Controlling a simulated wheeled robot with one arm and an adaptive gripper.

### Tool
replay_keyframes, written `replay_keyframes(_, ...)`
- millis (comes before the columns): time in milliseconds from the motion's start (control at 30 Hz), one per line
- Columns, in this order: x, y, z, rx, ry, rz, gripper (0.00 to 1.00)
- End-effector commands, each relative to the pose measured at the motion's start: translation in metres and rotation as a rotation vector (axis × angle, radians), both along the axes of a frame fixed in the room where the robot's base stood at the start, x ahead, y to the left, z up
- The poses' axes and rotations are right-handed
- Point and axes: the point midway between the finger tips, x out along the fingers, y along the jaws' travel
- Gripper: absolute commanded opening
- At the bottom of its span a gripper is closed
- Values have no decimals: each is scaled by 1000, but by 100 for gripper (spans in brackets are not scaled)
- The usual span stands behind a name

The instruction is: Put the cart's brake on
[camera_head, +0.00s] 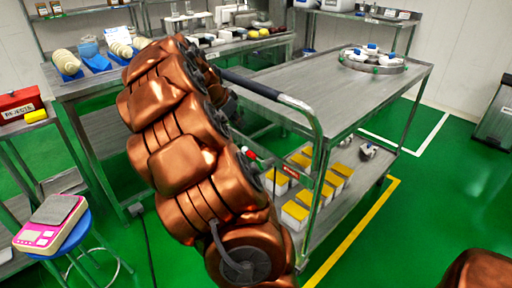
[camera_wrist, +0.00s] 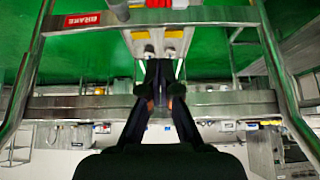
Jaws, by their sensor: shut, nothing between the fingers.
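The steel cart (camera_head: 345,97) stands right of my copper arm in the head view, its handle (camera_head: 262,88) at the near left end. A red label (camera_head: 291,170) sits on its end frame; in the wrist view the red brake label (camera_wrist: 82,20) appears upside down on a metal bar at upper left. A red-tipped lever (camera_head: 250,154) shows beside my arm in the head view; a red and dark piece (camera_wrist: 117,8) shows at the wrist view's top edge. My gripper (camera_wrist: 160,68) is shut and empty, amid the cart's frame bars in that picture. The arm hides it in the head view.
Yellow-lidded white containers (camera_head: 295,212) fill part of the cart's lower shelf. A round tray (camera_head: 371,64) stands on its top. A steel table (camera_head: 105,82) is behind my arm, and a stool with a pink scale (camera_head: 50,222) is at left. Green floor is open at right.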

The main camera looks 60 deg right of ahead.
Motion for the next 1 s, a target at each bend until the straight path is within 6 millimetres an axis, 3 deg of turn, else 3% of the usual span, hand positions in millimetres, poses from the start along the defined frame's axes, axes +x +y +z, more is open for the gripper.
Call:
replay_keyframes(367, -4, -8, -13, 2, 2, -4, 0)
replay_keyframes(867, -17, -54, -84, 3, 2, -4, 0)
replay_keyframes(1000, -16, -51, -104, 4, 3, -3, 0)
